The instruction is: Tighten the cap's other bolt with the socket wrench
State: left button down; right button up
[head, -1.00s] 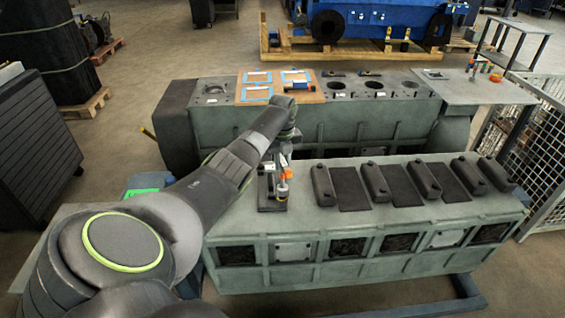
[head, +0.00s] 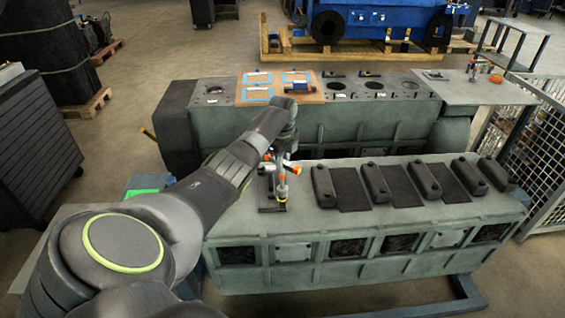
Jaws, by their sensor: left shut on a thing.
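My left gripper (head: 285,148) is at the end of the dark arm, pointing down over the left end of the near engine block (head: 330,215). It is shut on the socket wrench (head: 294,168), whose orange part shows just below the jaws. Beneath it is a small dark fixture (head: 272,208) on the block's top, with an upright piece marked in orange. The cap and its bolts are too small and partly hidden to tell apart. I cannot tell whether the socket sits on a bolt. My right gripper is not in view.
Several dark covers (head: 376,185) and flat dark pads (head: 350,188) lie along the block's top to the right. Behind stands another grey engine block (head: 350,120) with a wooden board (head: 310,95) on it. A side table (head: 480,92) and wire cage (head: 535,140) stand at right.

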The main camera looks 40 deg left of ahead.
pick_arm(q)
jog(key=n, duration=1.4)
jog(key=shift+a, duration=0.1)
jog(key=n, duration=0.6)
jog(key=shift+n, duration=3.1)
